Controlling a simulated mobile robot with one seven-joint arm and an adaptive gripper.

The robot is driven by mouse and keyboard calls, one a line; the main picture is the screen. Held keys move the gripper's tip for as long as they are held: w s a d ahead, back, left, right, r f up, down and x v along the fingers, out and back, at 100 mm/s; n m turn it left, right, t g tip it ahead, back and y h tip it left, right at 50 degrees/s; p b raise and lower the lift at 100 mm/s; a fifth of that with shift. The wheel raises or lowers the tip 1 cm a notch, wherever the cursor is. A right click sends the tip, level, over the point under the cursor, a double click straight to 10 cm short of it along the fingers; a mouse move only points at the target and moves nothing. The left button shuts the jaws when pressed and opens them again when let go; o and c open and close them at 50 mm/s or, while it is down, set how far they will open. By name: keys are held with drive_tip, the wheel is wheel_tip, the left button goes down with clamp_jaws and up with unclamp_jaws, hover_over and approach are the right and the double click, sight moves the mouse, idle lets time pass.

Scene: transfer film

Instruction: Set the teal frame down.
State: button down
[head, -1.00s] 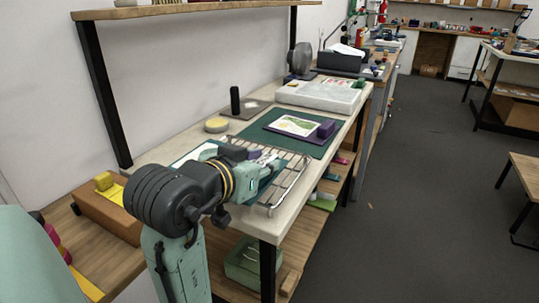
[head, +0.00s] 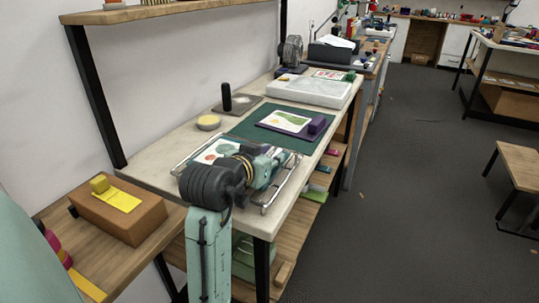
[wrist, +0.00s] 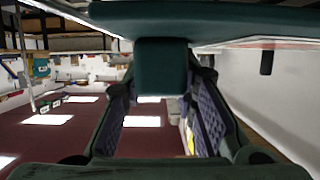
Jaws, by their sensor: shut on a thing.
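My gripper (head: 272,163) is over the wire rack (head: 267,208) at the near end of the pale bench, in the head view. In the wrist view, the teal frame (wrist: 205,18) spans the top edge as a dark teal plate. Its block-shaped grip (wrist: 161,65) sits between my two finger pads, and my gripper is shut on it. My arm hides most of the frame in the head view. I cannot tell whether the frame touches the rack. A white print with red and green shapes (head: 212,150) shows just left of my gripper.
A purple frame (head: 316,125) with a print lies on the green mat (head: 243,130) beyond the rack. A yellow round pad (head: 208,122) and a black-handled tool (head: 227,98) stand near the wall. A cardboard box (head: 118,211) with a yellow piece is at left.

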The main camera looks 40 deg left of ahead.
drive_tip(key=c, duration=1.8)
unclamp_jaws()
drive_tip(key=shift+f, duration=0.15)
drive_tip(key=o, duration=0.5)
